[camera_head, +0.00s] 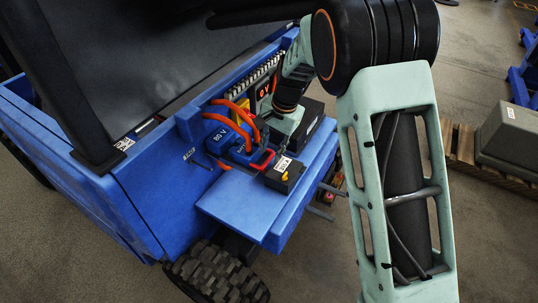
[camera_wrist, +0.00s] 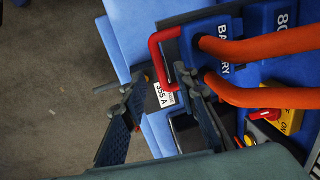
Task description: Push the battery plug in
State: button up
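The battery plug is a blue block marked BATTERY (camera_wrist: 213,50) with a red handle (camera_wrist: 158,52) and thick orange cables. In the head view it sits on the blue vehicle with the red handle (camera_head: 264,162) toward the front. A blue block marked 80 V (camera_head: 219,138) is beside it; it also shows in the wrist view (camera_wrist: 283,14). I cannot tell how far plug and block are joined. My gripper (camera_wrist: 163,82) is open, its two dark fingers apart, with the handle's near end around the gap between them. I see no firm contact. The head view mostly hides the fingers.
A black fuse box with a white 355 A label (camera_head: 284,172) stands on the blue ledge (camera_head: 240,198) close to the plug. Orange cables (camera_wrist: 265,43) arch over the plug.

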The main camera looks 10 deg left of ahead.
jog(key=shift+w+a+f, duration=0.1)
jog(key=shift+a+f, duration=0.05)
jog(key=shift+f, duration=0.5)
jog(key=shift+a+f, duration=0.1)
jog(key=shift+f, duration=0.5)
grip_shut()
jog(key=shift+a, duration=0.1)
